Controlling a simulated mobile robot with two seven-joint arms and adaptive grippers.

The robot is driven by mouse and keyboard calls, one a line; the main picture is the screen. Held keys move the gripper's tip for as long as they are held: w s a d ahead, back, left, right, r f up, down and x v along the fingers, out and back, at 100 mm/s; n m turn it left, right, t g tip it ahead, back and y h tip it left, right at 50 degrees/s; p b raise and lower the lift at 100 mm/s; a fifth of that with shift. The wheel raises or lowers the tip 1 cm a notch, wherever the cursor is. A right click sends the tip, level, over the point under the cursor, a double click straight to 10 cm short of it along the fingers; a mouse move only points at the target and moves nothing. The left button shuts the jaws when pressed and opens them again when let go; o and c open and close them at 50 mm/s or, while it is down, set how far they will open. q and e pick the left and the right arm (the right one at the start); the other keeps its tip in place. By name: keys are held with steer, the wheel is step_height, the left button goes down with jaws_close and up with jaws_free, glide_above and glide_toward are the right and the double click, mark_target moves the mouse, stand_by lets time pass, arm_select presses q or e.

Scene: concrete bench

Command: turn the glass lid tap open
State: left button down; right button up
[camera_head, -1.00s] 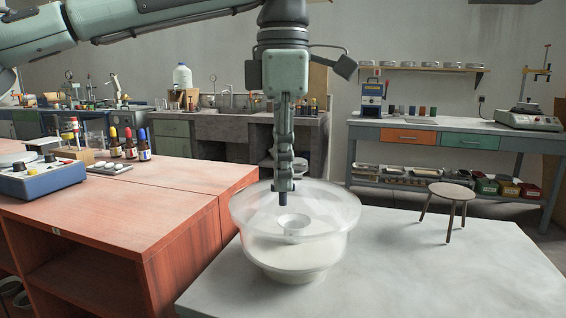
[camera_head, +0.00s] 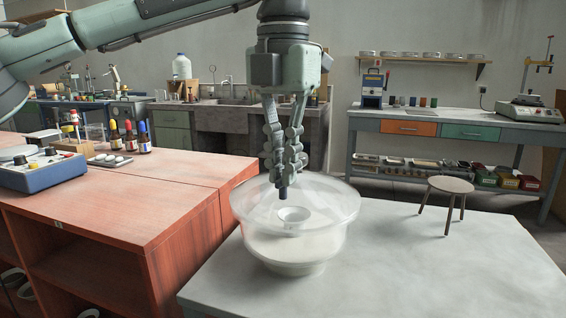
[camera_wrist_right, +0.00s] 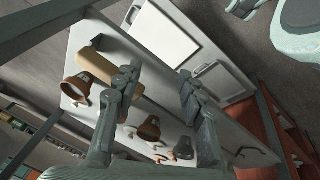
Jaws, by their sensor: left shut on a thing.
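A glass vessel with a wide clear lid (camera_head: 335,205) stands on the pale concrete bench (camera_head: 420,270). Its lower part (camera_head: 290,268) looks white inside, and a small ring-shaped piece (camera_head: 293,215) shows through the glass. My left gripper (camera_head: 282,182) points straight down over the middle of the lid and is shut on the tap. Only a small dark end of the tap (camera_head: 283,194) shows below the fingertips; the fingers hide the rest. My right gripper (camera_wrist_right: 160,82) shows in the right wrist view with its fingers apart and nothing between them.
A red wooden cabinet (camera_head: 120,205) adjoins at the left, with a blue device (camera_head: 42,172) and dropper bottles on top. The front right of the bench is clear.

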arm_select(q)
steer(key=shift+n, duration=1.4)
steer(key=c, duration=1.7)
jaws_free()
step_height(320, 180, up, 12)
steer(key=shift+r, duration=0.1)
